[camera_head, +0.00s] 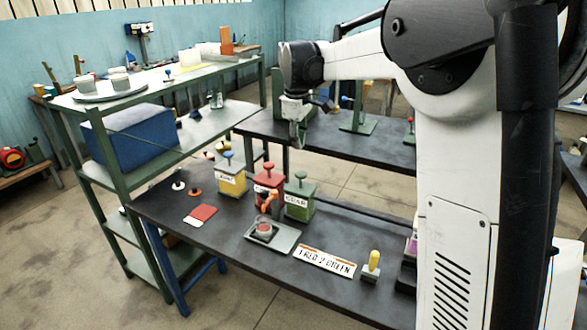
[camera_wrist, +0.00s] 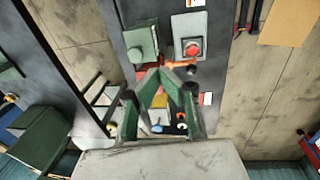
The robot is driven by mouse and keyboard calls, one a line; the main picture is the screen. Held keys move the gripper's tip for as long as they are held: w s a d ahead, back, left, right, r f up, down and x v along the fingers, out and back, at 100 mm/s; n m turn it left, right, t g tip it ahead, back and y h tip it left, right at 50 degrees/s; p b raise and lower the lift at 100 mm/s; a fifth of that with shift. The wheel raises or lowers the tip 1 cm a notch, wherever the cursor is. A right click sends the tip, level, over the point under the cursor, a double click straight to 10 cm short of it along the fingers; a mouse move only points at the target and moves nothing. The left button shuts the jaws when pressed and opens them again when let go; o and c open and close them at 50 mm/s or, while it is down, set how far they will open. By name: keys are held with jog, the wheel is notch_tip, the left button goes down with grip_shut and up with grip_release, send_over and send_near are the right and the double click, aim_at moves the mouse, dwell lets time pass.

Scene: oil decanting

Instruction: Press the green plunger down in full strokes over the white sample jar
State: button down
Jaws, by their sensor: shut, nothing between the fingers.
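The green can (camera_head: 299,202) stands on the dark table, its green plunger (camera_head: 300,177) standing up from the lid. The wrist view also shows the green can (camera_wrist: 142,42), left of the tray. A small jar (camera_head: 264,228) with red contents sits on a grey tray (camera_head: 286,238) in front of the red can (camera_head: 268,180); the jar also shows in the wrist view (camera_wrist: 192,48). My gripper (camera_head: 298,146) is shut and empty, raised above the table and apart from the plungers. In the wrist view its fingers (camera_wrist: 160,73) hide most of the red can.
A yellow can (camera_head: 231,182) stands left of the red can. A sign reading "1 RED 2 GREEN" (camera_head: 324,261) and a yellow-topped block (camera_head: 372,264) lie along the front. A green shelf with a blue bin (camera_head: 145,136) stands at left. A second table (camera_head: 340,131) is behind.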

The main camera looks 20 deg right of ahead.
aim_at(299, 173)
jog(key=shift+w+d+f+n+g+p, duration=0.35)
jog(key=shift+w+d+f+n, duration=0.15)
jog(key=shift+w+f, duration=0.95)
jog(key=shift+w+d+f+n+g+p, duration=0.4)
jog(key=shift+w+f, duration=0.6)
jog(key=shift+w, duration=0.85)
jog(key=shift+w+d+f+n+g+p, duration=0.2)
jog(key=shift+w+d+f+n, duration=0.35)
jog(key=shift+w+f, duration=0.9)
jog(key=shift+w+r, duration=0.2)
jog(key=shift+r, duration=0.05)
jog(key=shift+f, duration=0.15)
jog(key=shift+s+d+f+b, duration=0.15)
jog(key=shift+f+b, duration=0.6)
jog(key=shift+f, duration=0.9)
jog(key=shift+s+d+f+b, duration=0.15)
jog(key=shift+f+b, duration=0.6)
jog(key=shift+f, duration=0.9)
jog(key=shift+w+f, duration=0.1)
